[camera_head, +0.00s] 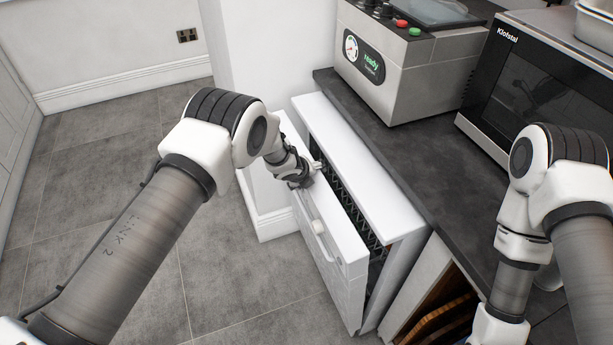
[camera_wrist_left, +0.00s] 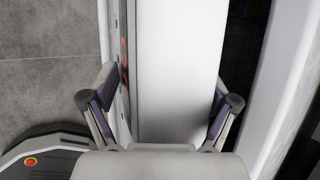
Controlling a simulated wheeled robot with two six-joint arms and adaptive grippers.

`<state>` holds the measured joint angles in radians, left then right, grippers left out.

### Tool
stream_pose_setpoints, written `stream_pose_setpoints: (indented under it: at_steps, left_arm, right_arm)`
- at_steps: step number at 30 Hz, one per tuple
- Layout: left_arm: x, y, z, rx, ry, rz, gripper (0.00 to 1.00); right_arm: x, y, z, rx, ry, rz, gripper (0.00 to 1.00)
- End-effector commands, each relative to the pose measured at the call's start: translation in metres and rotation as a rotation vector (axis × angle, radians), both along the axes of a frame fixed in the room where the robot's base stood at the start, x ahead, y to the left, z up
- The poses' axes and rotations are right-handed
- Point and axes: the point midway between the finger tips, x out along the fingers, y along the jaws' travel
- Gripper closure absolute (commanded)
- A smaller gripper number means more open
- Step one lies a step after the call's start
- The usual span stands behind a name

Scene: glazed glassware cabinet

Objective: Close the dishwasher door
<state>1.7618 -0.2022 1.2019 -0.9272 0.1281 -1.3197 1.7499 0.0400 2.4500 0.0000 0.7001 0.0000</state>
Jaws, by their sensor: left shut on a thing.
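The dishwasher door (camera_head: 347,238) is a white panel with a pale handle (camera_head: 319,230) on its front. It stands tilted out from the cabinet, with a dark gap showing a black rack (camera_head: 350,205) behind its top edge. My left gripper (camera_head: 308,176) is at the far part of the door's top edge. In the left wrist view, the fingers of my left gripper (camera_wrist_left: 163,108) are on either side of the white door (camera_wrist_left: 178,65), shut on it. The right arm shows at the right in the head view, but its gripper is out of view.
A dark worktop (camera_head: 425,165) above the dishwasher bears a steel machine (camera_head: 405,65) and a black microwave (camera_head: 535,85). An open compartment with wooden boards (camera_head: 440,318) is to the right. A white wall end (camera_head: 262,200) stands beside the door. Grey floor (camera_head: 225,265) lies clear in front.

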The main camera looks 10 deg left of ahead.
Motion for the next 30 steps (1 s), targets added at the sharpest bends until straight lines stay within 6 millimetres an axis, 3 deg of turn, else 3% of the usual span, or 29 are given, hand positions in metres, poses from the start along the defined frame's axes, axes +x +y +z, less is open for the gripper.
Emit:
stream_pose_setpoints:
  at_steps: [9,10,21,26,30]
  left_arm:
    - [0.001,-0.002,0.001,-0.006,-0.003,0.000,0.76]
    - [0.001,-0.002,0.001,-0.006,-0.003,0.000,0.12]
    - [-0.003,0.000,0.007,-0.004,-0.001,0.000,0.12]
    - [-0.019,0.006,0.031,-0.002,-0.002,0.002,0.12]
    - [-0.040,0.013,0.062,-0.002,-0.003,0.001,0.12]
  right_arm:
    - [0.000,0.000,0.000,0.000,0.000,0.000,0.00]
    - [0.000,0.000,0.000,0.000,0.000,0.000,0.00]
    - [0.000,0.000,0.000,0.000,0.000,0.000,0.00]
    - [0.000,0.000,0.000,0.000,0.000,0.000,0.00]
    - [0.000,0.000,0.000,0.000,0.000,0.000,0.00]
